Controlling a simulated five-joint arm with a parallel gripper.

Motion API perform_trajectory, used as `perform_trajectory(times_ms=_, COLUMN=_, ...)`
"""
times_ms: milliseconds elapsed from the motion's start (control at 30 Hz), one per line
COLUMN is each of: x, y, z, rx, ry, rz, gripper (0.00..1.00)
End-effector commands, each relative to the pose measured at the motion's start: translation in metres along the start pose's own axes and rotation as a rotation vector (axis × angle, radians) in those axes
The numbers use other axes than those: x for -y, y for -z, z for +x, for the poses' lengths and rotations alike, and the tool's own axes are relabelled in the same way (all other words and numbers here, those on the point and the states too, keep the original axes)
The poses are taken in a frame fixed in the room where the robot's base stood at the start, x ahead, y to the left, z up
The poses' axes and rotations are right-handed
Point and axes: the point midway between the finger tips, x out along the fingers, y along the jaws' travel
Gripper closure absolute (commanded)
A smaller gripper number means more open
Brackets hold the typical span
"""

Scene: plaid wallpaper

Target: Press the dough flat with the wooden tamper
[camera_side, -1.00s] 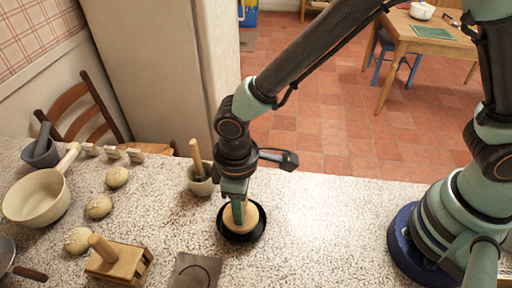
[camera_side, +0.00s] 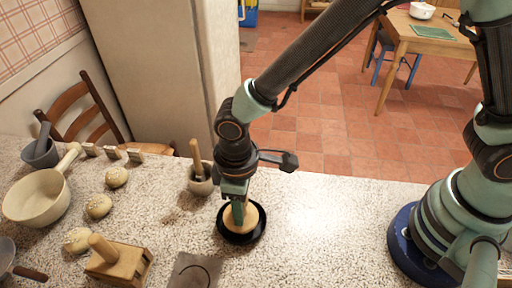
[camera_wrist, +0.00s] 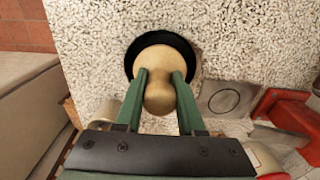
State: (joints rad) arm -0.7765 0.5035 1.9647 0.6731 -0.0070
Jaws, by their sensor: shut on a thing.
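The wooden tamper (camera_side: 253,216) stands in a round black dish (camera_side: 240,240) on the speckled counter. In the wrist view its pale round base (camera_wrist: 160,56) sits inside the black dish (camera_wrist: 190,57), and its rounded knob (camera_wrist: 159,97) points toward my camera. My gripper (camera_side: 240,212) is shut on the tamper's knob, with one green finger on each side in the wrist view (camera_wrist: 160,85). Any dough under the tamper is hidden by its base.
A small pot with a wooden stick (camera_side: 200,180) stands just behind the dish. A grey square plate (camera_side: 190,272) and a wooden block with a handle (camera_side: 120,262) lie in front and left. Several round buns (camera_side: 98,206) and a cream saucepan (camera_side: 35,203) are farther left. The counter right of the dish is clear.

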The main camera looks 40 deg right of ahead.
Motion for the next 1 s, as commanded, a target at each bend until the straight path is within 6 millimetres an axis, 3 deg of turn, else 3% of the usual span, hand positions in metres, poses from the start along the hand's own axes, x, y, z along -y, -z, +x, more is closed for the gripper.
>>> perform_trajectory(times_ms=1000, x=0.0000, y=0.0004, z=0.0080, rx=-0.001, ry=0.000, rz=0.000, gripper=1.00)
